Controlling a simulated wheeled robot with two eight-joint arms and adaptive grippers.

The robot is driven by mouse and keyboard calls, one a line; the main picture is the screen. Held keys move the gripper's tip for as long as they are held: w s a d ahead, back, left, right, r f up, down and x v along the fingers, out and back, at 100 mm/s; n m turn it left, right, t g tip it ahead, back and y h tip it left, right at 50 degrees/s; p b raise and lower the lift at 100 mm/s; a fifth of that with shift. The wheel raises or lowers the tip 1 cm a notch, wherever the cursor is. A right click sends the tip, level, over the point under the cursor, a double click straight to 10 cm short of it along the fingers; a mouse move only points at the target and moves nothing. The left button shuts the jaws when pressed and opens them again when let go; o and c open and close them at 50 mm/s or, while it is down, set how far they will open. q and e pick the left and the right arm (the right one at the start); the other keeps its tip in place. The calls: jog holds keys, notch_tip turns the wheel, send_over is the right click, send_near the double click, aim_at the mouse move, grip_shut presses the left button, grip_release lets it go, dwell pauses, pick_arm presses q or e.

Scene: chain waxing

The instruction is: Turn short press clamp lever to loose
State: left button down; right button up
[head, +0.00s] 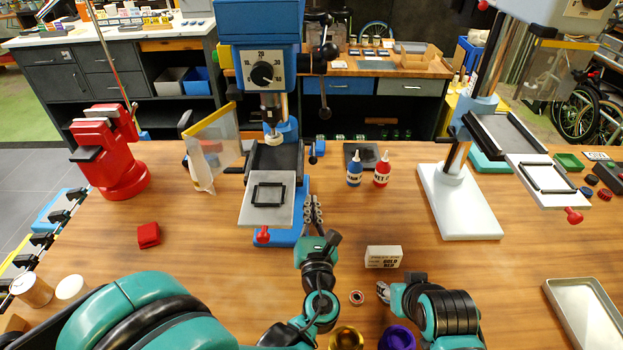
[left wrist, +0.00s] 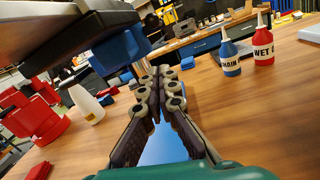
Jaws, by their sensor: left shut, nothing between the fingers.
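The short blue press (head: 258,30) stands at the middle back of the bench, with a black table and a white plate (head: 268,210) on its blue base. A small black lever with a ball end (head: 313,150) shows beside its column, apart from my gripper; its exact setting is hard to tell. My left gripper (head: 313,208) is just right of the white plate, over or beside the blue base, shut and empty. In the left wrist view its fingers (left wrist: 158,90) are together, with the dark press table (left wrist: 70,35) at upper left. My right gripper (head: 383,291) is low at centre right; its finger opening is unclear.
Blue (head: 354,169) and red (head: 381,170) bottles stand right of the press. A taller press (head: 455,195) stands further right, a red stand (head: 108,155) at left.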

aim_at(312, 164)
jog(key=shift+f, duration=0.25)
pick_arm(q)
jog(key=w+b, duration=0.1)
jog(key=w, duration=0.8)
pick_arm(e)
jog(key=shift+f, duration=0.6)
jog(key=shift+s, duration=0.15)
pick_arm(q)
jog(key=r, duration=0.3)
jog(key=shift+s+d+r+n, duration=0.1)
jog(key=shift+s+n, duration=0.15)
jog(key=shift+n, duration=0.05)
jog(key=shift+r+p, duration=0.7)
jog(key=shift+r, duration=0.6)
pick_arm(e)
jog(key=shift+r, duration=0.95)
pick_arm(q)
jog(key=shift+s+f, duration=0.1)
pick_arm(e)
jog(key=shift+f, duration=0.15)
